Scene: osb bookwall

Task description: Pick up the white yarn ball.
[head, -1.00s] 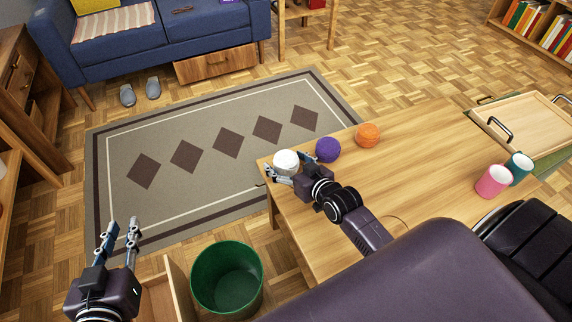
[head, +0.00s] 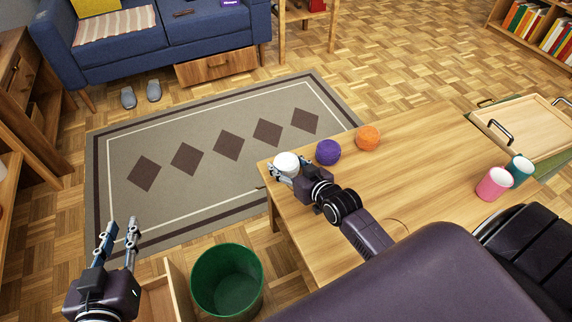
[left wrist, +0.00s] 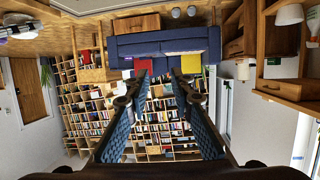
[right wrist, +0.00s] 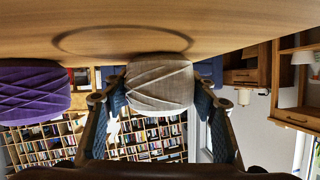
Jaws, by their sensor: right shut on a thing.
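The white yarn ball (head: 287,163) is at the far left corner of the wooden table (head: 420,165). My right gripper (head: 284,176) is shut on it, with one finger on each side. In the right wrist view the white yarn ball (right wrist: 160,84) sits between the fingertips, against the tabletop or very close to it; I cannot tell which. My left gripper (head: 122,230) is open and empty, away from the table at the lower left. In the left wrist view its two fingers (left wrist: 160,85) are spread apart with nothing between them.
A purple yarn ball (head: 328,152) is just right of the white one, and an orange yarn ball (head: 368,137) is beyond it. A pink cup (head: 493,184) and a teal cup (head: 520,168) stand at the table's right. A green bin (head: 227,283) stands on the floor near my left gripper.

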